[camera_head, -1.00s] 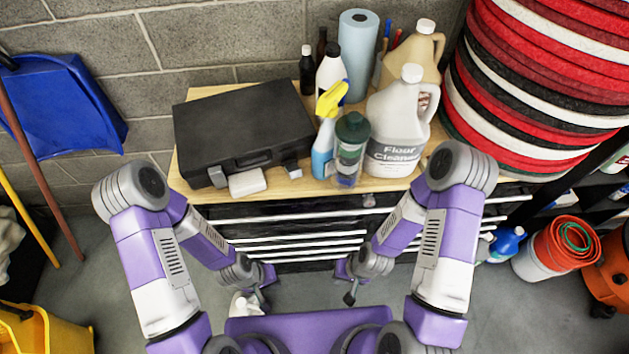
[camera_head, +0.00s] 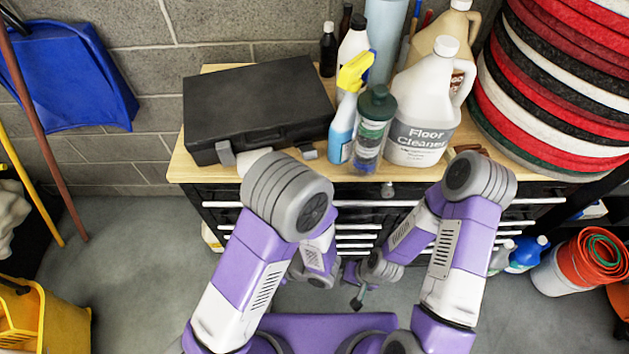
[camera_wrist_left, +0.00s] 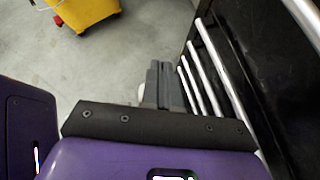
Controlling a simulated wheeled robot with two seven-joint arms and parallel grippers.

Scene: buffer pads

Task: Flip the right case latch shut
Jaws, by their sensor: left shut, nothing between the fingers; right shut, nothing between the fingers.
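The black case (camera_head: 258,105) lies closed on the wooden top of the tool cabinet, its handle facing me. A grey left latch (camera_head: 226,153) is at its front left. The grey right latch (camera_head: 308,152) shows at its front right, just past my left arm, and seems to stick out. My right gripper (camera_head: 357,300) is shut and empty, low in front of the drawers. My left gripper is hidden behind its arm in the head view. In the left wrist view it (camera_wrist_left: 163,85) is shut and empty beside the drawer handles.
A white block (camera_head: 253,160) lies before the case, partly behind my left arm. A spray bottle (camera_head: 343,125), a green-capped bottle (camera_head: 374,135) and a floor cleaner jug (camera_head: 422,110) stand right of the case. Stacked pads (camera_head: 560,90) stand farther right. A yellow bucket (camera_wrist_left: 85,12) is on the floor.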

